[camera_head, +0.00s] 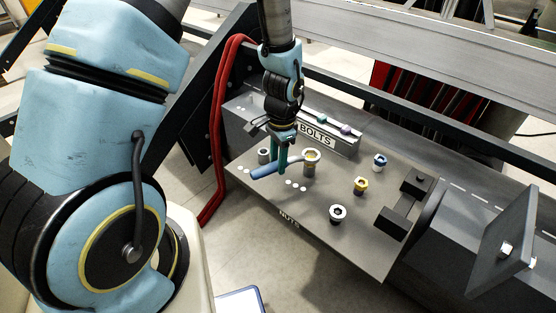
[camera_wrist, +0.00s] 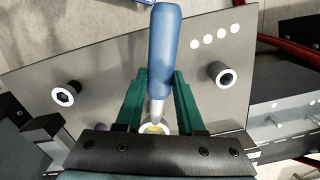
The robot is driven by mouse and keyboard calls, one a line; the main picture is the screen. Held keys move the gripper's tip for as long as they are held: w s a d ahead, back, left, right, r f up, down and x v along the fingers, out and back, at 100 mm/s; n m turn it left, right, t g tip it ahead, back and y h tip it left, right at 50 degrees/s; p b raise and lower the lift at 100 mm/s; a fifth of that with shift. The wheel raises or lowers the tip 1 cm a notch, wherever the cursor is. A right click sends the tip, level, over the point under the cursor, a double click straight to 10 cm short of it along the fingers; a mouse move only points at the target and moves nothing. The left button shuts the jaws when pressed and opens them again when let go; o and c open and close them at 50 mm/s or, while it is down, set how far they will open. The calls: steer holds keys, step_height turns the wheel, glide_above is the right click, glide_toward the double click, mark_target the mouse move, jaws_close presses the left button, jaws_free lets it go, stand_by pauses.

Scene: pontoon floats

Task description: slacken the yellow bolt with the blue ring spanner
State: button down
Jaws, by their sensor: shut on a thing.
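My gripper (camera_head: 277,163) is shut on the blue ring spanner (camera_head: 268,173), just above the tilted grey plate. In the wrist view its green fingers flank the spanner's blue handle (camera_wrist: 164,45). The spanner's pale ring (camera_head: 312,155) is at the top of a post, and yellow shows inside the ring (camera_wrist: 155,128) in the wrist view. Whether the ring is fully down around that bolt head I cannot tell, as the gripper body partly hides it. Another yellow-topped bolt (camera_head: 361,186) stands apart to the right, with no tool on it.
The plate (camera_head: 310,196) also carries a white-ringed dark-socket post (camera_head: 338,213), a blue-topped one (camera_head: 380,161) and a grey one (camera_head: 264,155). A rail marked BOLTS (camera_head: 340,143) runs behind. A dark block fixture (camera_head: 403,205) stands at right. Red hoses (camera_head: 219,130) hang at left.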

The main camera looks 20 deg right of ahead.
steer(key=shift+f+b, duration=0.7)
steer(key=shift+f, duration=0.4)
stand_by(0.6)
steer(key=shift+s, duration=0.1)
steer(key=shift+s+d+n, duration=0.1)
steer(key=shift+s+n, duration=0.25)
steer(key=shift+n, duration=0.15)
steer(key=shift+s, duration=0.2)
steer(key=shift+s+d+n, duration=0.15)
steer(key=shift+s+n, duration=0.15)
steer(key=shift+n, duration=0.2)
steer(key=shift+s, duration=0.1)
stand_by(0.4)
steer(key=shift+s+d+n, duration=0.15)
steer(key=shift+s+n, duration=0.05)
steer(key=shift+n, duration=0.2)
steer(key=shift+r, duration=0.1)
steer(key=shift+w, duration=0.1)
